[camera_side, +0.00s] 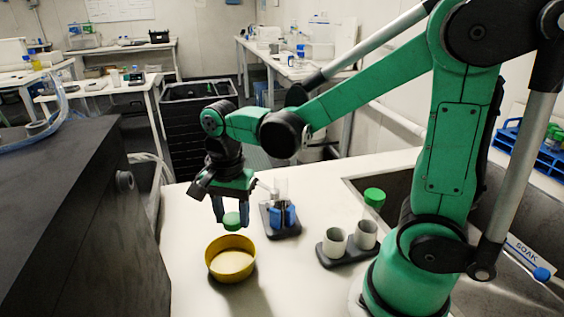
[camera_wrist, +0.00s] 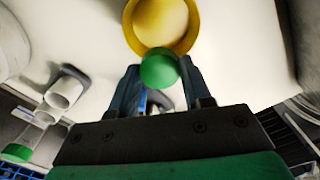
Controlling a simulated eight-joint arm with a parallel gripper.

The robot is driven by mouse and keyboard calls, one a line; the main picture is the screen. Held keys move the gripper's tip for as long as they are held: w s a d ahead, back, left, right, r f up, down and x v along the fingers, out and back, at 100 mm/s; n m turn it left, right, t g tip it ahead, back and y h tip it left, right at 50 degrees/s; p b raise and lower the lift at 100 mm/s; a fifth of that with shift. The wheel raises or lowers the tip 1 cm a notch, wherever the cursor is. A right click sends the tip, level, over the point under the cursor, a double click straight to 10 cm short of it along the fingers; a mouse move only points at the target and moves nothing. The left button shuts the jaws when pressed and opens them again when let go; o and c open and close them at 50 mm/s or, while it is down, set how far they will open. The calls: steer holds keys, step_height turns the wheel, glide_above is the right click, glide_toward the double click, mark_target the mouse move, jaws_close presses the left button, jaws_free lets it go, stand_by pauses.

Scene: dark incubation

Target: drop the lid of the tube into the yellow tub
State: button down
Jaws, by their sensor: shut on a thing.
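My gripper (camera_side: 232,212) is shut on a green lid (camera_side: 232,220) and holds it in the air above the back rim of the yellow tub (camera_side: 231,266). In the wrist view the green lid (camera_wrist: 159,70) sits between the fingertips of my gripper (camera_wrist: 163,78) and overlaps the near rim of the yellow tub (camera_wrist: 186,42). The tub stands upright on the white bench and looks empty. A clear tube (camera_side: 281,188) stands in a dark holder with blue clamps (camera_side: 283,217), behind and to the right of the tub.
A dark rack with two white cups (camera_side: 335,241) stands right of the tub, with a green-capped tube (camera_side: 374,197) behind it. A sink (camera_side: 400,184) is at the right and a dark cabinet (camera_side: 75,220) at the left. White bench is clear around the tub.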

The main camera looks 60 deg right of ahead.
steer(key=shift+c, duration=1.5)
jaws_free()
steer(key=shift+r, duration=2.75)
